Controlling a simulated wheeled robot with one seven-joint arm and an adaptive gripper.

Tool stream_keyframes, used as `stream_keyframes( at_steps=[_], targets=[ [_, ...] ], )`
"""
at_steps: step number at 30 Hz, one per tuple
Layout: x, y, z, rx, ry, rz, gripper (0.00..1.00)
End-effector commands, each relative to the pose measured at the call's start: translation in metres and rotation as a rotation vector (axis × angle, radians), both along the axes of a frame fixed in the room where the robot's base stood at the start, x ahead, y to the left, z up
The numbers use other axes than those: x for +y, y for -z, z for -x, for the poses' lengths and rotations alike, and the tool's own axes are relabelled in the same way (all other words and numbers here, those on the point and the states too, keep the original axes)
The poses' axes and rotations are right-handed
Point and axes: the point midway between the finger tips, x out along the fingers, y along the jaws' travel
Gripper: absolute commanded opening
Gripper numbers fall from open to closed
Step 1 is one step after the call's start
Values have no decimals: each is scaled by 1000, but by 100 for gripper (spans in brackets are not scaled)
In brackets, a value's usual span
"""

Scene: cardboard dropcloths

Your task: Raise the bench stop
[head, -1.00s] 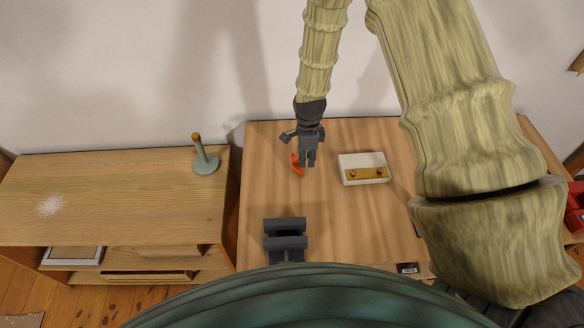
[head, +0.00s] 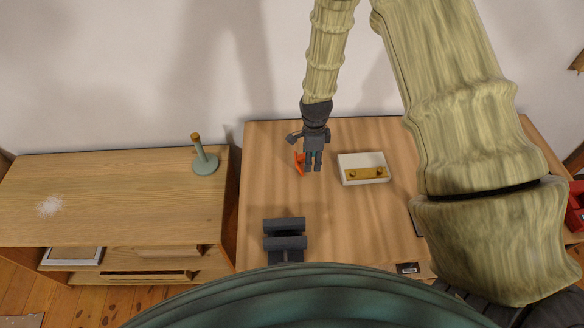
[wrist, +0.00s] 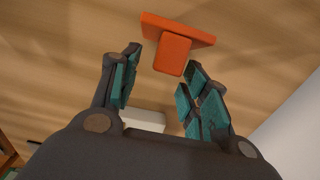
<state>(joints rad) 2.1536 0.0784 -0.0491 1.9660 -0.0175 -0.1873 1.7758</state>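The bench stop appears to be the orange piece (head: 299,164) on the wooden bench top (head: 340,220). In the wrist view the orange piece (wrist: 174,54) shows a flat bar with a block standing out from it. My gripper (head: 313,168) is just right of it in the head view and partly hides it. In the wrist view my gripper (wrist: 164,62) is open, and the orange block lies at or just beyond the gap between the fingertips. I see nothing held. Whether a finger touches the block, I cannot tell.
A white box (head: 350,162) with a brass plate and two knobs sits right of my gripper. A dark grey two-bar fixture (head: 285,235) is at the bench's near left. A side cabinet (head: 110,200) with a green peg stand (head: 204,160) is left. The bench middle is clear.

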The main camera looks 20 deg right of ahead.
Motion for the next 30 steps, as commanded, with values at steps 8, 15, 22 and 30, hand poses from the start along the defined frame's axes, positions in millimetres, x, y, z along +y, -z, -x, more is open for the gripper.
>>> stream_keyframes(
  at_steps=[8, 15, 22, 30],
  targets=[
    [1, -1, -1, -1, -1, -1, 46],
    [1, -6, -1, -2, 0, 0, 46],
    [1, -20, -1, -2, -1, 0, 46],
    [0, -36, -1, -2, 0, 0, 46]
  ],
)
